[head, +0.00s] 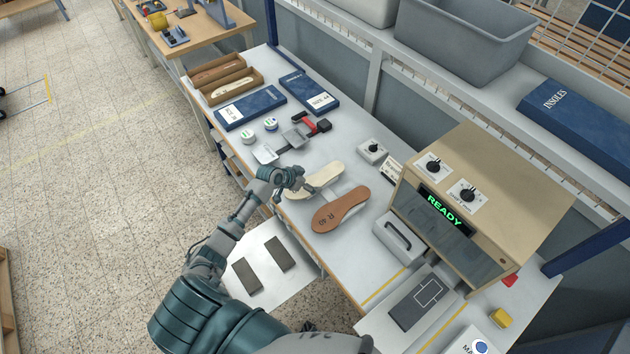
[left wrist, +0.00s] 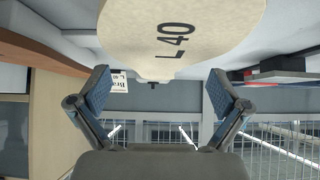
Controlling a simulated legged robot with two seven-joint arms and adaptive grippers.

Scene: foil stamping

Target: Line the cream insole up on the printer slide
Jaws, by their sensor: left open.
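The cream insole (head: 325,176) lies on the bench top beside a brown insole (head: 340,210) marked R 40. In the left wrist view the cream insole (left wrist: 175,35) bears the mark L 40, and its rounded end points down between the finger pads. My left gripper (head: 298,181) is open at the cream insole's near left edge and partly hides it; I cannot tell whether the pads touch it. The printer slide (head: 420,303) is a dark plate with a white outline, in front of the printer (head: 480,200), whose display reads READY. My right gripper is out of view.
A small control box (head: 372,152) stands behind the insoles. A handled grey block (head: 398,240) stands between the brown insole and the slide.

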